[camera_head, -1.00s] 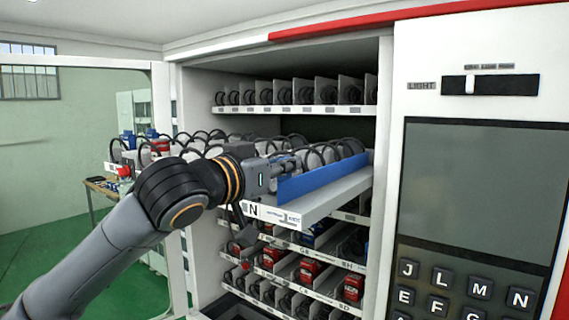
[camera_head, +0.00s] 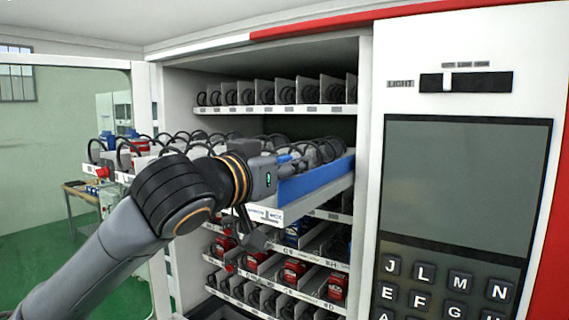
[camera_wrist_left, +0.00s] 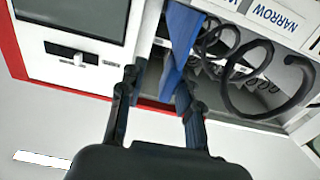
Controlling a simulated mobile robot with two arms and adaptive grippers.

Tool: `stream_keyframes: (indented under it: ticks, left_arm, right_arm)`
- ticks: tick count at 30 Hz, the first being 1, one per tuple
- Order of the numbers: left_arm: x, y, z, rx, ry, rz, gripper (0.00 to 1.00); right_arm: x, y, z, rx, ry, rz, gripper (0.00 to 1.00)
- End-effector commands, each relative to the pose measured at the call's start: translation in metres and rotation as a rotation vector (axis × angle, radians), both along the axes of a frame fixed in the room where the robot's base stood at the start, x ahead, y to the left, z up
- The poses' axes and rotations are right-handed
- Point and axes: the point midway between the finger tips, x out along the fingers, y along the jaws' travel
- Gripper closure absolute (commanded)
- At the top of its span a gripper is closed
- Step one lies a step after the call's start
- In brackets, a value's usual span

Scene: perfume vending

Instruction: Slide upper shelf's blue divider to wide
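The blue divider (camera_head: 318,178) stands upright near the right edge of the pulled-out upper shelf (camera_head: 325,199), with only a narrow strip of shelf floor to its right. My left gripper (camera_head: 288,162) is at its front end, over the shelf's front corner. In the left wrist view, the fingers (camera_wrist_left: 158,72) are spread apart. The blue divider (camera_wrist_left: 182,35) passes between them, against or very near the right finger; exact contact is unclear. A "NARROW" label (camera_wrist_left: 277,20) shows on the shelf front, with part of another label beside it. My right gripper is out of view.
Black coils and goods fill the pulled-out shelf left of the divider. Another coil shelf (camera_head: 275,109) is above; shelves with red boxes (camera_head: 294,269) are below. The control panel (camera_head: 460,190) is at right. The open glass door (camera_head: 60,155) is at left.

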Motion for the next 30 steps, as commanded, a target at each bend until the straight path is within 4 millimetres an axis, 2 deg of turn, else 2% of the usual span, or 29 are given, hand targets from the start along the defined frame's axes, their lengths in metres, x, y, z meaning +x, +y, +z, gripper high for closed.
stream_keyframes:
  ticks: [7,11,24,30]
  left_arm:
    - [0.000,0.002,0.000,-0.001,-0.001,0.004,0.66]
    - [-0.008,0.009,0.001,-0.001,-0.001,0.004,0.66]
    - [-0.080,0.057,0.001,0.000,-0.003,0.002,0.66]
    - [-0.096,0.068,0.000,0.002,-0.001,0.001,0.66]
  right_arm:
    - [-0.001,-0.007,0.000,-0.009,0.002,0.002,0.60]
    - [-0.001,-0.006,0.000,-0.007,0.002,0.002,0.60]
    - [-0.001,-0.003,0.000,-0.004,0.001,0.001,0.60]
    - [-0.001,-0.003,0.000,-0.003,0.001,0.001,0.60]
